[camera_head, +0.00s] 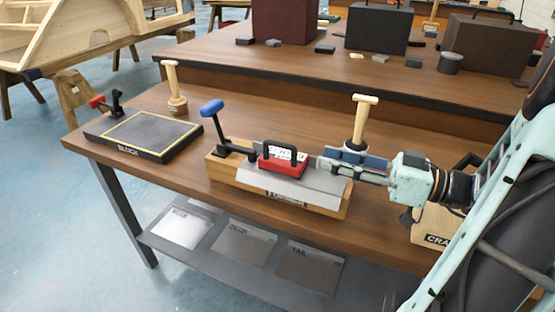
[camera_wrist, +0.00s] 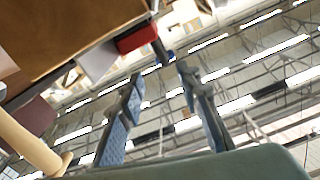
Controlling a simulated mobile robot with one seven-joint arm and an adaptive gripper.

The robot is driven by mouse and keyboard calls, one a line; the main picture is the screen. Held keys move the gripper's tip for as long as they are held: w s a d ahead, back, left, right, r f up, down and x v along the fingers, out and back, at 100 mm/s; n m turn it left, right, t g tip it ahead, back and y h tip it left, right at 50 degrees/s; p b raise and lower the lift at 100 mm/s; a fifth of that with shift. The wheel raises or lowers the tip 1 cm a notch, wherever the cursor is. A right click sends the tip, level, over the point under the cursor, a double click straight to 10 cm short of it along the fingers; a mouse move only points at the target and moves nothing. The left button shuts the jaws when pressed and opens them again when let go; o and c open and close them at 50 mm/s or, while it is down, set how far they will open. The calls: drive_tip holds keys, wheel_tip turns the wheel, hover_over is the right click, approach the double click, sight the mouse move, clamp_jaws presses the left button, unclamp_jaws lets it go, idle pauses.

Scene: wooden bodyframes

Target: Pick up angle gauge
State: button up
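A red block with a black handle (camera_head: 283,160) and a pale label rests on the sloped grey top of a wooden stand (camera_head: 235,172); it looks like the angle gauge, but I cannot read its label. In the wrist view the red block (camera_wrist: 137,38) shows beyond the fingertips, near the top. My gripper (camera_head: 322,160) comes in from the right, with its fingers pointing left towards the block. In the wrist view my gripper (camera_wrist: 161,76) has its two blue-padded fingers apart, with nothing between them.
A blue-knobbed lever (camera_head: 212,108) stands at the stand's left end. A wooden-handled tool (camera_head: 360,120) stands behind my gripper. A dark plate marked BLOCK (camera_head: 145,132) lies at left, beside another wooden-handled tool (camera_head: 173,85). A crate (camera_head: 432,230) sits at right.

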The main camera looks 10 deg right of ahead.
sight(286, 145)
drive_tip(key=x, duration=0.4)
drive_tip(key=shift+w+a, duration=0.15)
drive_tip(key=shift+a, duration=0.25)
drive_tip(key=x, duration=0.3)
drive_tip(key=r+x, duration=0.1)
drive_tip(key=x, duration=0.1)
drive_tip(key=shift+a+b, duration=0.3)
drive_tip(key=shift+b, duration=0.05)
drive_tip(key=shift+c, duration=0.2)
clamp_jaws()
